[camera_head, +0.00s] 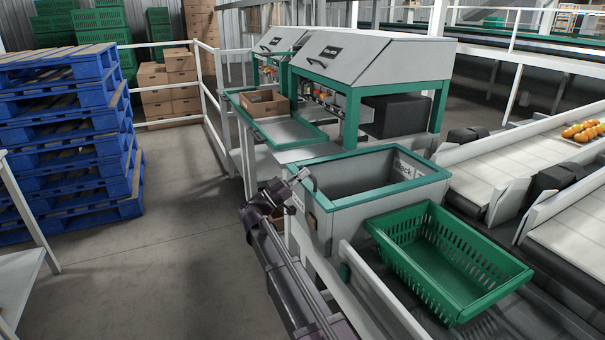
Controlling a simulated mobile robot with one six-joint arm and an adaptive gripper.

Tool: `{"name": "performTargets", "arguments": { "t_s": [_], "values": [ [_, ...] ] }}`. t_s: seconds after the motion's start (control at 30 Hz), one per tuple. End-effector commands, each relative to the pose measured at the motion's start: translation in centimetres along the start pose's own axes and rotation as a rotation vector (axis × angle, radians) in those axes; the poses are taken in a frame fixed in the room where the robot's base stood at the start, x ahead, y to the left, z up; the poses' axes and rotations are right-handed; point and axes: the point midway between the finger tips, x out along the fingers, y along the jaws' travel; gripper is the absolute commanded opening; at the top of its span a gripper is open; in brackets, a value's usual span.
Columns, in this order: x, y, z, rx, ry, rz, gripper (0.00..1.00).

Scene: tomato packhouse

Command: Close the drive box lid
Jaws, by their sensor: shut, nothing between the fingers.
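My gripper (300,177) is shut and empty, at the end of my dark arm. It shows at the near left corner of an open grey box (345,218) with a green rim, at about rim height. I cannot tell whether it touches the box. I cannot make out for certain which part is the drive box or its lid. My arm and gripper hide part of the box's left side.
A green crate (447,258) stands right of the grey box. A grey-hooded machine (375,60) with a cardboard tray (264,104) stands behind. Conveyors (560,150) run at right. Blue pallets (70,150) stand at left. The floor (185,200) between is clear.

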Motion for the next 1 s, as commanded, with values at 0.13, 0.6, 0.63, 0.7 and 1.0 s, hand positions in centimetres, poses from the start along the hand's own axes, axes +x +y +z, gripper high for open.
{"name": "performTargets", "arguments": {
  "t_s": [0.13,0.6,0.63,0.7,1.0],
  "values": [
    [0.8,0.0,-1.1,-0.001,-0.003,0.002,0.00],
    [1.4,0.0,-4.2,0.004,0.017,-0.001,0.00],
    [0.9,-0.1,-3.6,0.004,0.016,-0.001,0.00],
    [0.4,-0.1,-3.3,0.004,0.017,-0.002,0.00],
    [-2.0,-0.1,-2.3,0.004,0.017,-0.001,0.00]
  ]
}}
